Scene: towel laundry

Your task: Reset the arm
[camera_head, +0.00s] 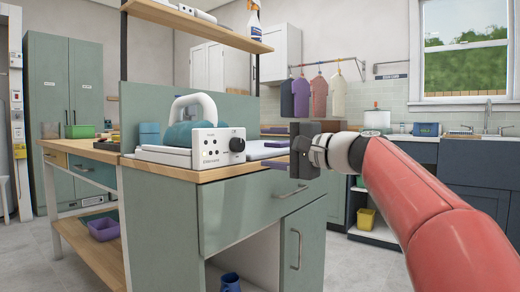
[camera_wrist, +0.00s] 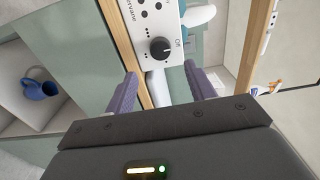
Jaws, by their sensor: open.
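My red arm reaches in from the lower right of the head view. My gripper (camera_head: 265,147) is at its end, in front of the right part of the workbench top (camera_head: 205,175). Its two purple fingers are spread apart with nothing held between them. In the wrist view my gripper (camera_wrist: 163,84) is also open, its fingers pointing toward the bench edge. A white control box (camera_wrist: 150,35) with a black knob lies just beyond the fingertips. The same control box (camera_head: 217,147) sits on the bench, left of my gripper in the head view.
A press-like device with a white handle (camera_head: 193,104) stands behind the control box. A shelf (camera_head: 195,20) is above. A blue jug (camera_head: 230,282) stands in the bench's lower opening, also in the wrist view (camera_wrist: 40,88). Open floor (camera_head: 365,265) lies right of the bench.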

